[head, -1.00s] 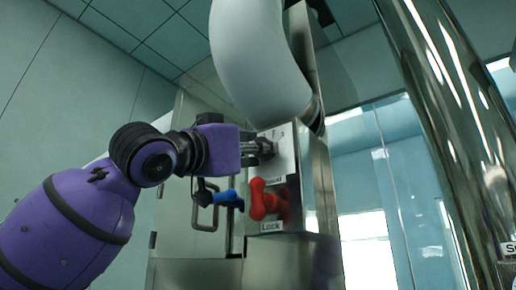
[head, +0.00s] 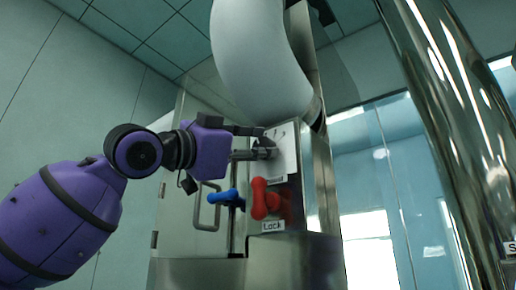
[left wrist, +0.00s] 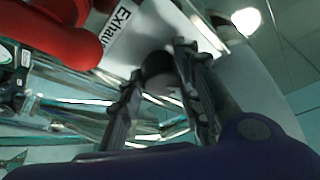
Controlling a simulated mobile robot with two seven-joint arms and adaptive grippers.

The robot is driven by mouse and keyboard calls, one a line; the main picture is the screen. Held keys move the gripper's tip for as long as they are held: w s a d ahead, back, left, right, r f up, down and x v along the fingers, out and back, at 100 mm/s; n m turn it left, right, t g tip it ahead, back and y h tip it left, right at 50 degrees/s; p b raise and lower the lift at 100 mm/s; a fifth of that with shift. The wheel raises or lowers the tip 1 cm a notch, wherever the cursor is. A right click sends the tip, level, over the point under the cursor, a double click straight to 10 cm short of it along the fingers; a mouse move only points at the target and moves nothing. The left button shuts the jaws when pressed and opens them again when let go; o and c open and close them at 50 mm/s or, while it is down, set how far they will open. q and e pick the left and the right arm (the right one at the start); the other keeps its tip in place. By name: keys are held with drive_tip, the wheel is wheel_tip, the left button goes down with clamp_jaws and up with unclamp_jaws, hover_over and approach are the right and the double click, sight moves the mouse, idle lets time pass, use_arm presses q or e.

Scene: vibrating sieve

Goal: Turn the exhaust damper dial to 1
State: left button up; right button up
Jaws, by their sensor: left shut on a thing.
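The exhaust damper dial (head: 268,149) is a dark round knob on a white plate (head: 285,158) on the steel cabinet. My left gripper (head: 262,143) reaches it from the left, with one finger above the other, and is shut on the dial. In the left wrist view the dark dial (left wrist: 158,68) sits between the two fingers of the gripper (left wrist: 160,74), beside a label reading "Exhau…" (left wrist: 122,22). The scale marks are partly hidden and too small to read, so the dial's setting cannot be told. My right gripper is not in view.
Just below the dial are a red handle (head: 261,198) and a "Lock" label (head: 273,227). A blue handle (head: 222,197) is to their left, under my gripper. A thick white duct (head: 262,65) stands above. A shiny steel column (head: 455,130) rises at the right.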

use_arm(q)
drive_tip(key=shift+w+d+f+m+g, duration=0.1)
drive_tip(key=shift+f+m+g, duration=0.1)
drive_tip(key=shift+m+g, duration=0.35)
drive_tip(key=shift+f+m, duration=0.1)
drive_tip(key=shift+m, duration=0.25)
drive_tip(key=o, duration=0.9)
drive_tip(key=shift+o, duration=0.8)
drive_tip(key=v, duration=1.2)
drive_tip(key=shift+d, duration=0.1)
